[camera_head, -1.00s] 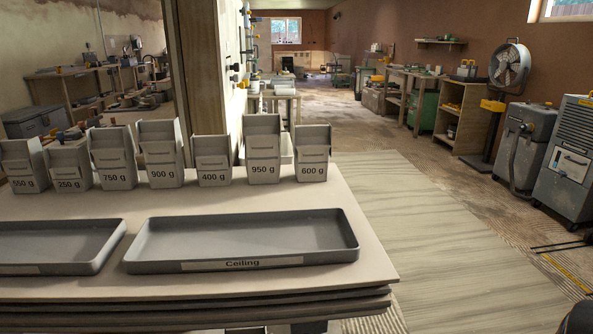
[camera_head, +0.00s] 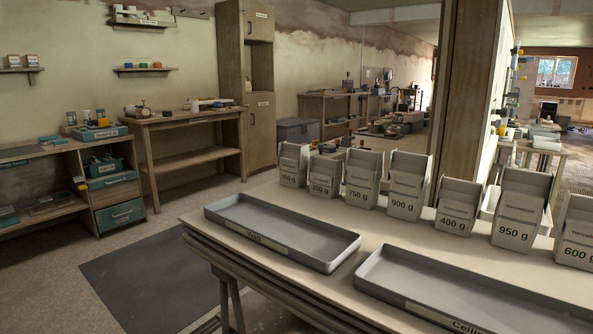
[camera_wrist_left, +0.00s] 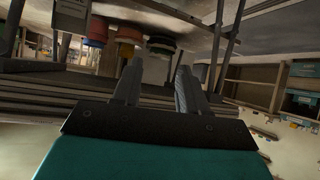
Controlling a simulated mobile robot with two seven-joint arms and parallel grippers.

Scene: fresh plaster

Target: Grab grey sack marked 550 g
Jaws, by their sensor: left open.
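The grey sack marked 550 g (camera_head: 292,166) stands upright at the far left end of a row of grey sacks on the table (camera_head: 262,194). Its label is small now but read 550 g in the earlier head view. The sack marked 350 g (camera_head: 324,177) stands just right of it. My left gripper (camera_wrist_left: 160,66) shows only in the left wrist view, with its two fingers apart and nothing between them. It is not in the head view, and I cannot make out the sack in the wrist view. My right gripper is not in view.
The sacks marked 750 g (camera_head: 363,180), 900 g (camera_head: 406,187) and 400 g (camera_head: 456,207) continue the row rightward. The Wall tray (camera_head: 262,240) and the Ceiling tray (camera_head: 420,306) lie in front.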

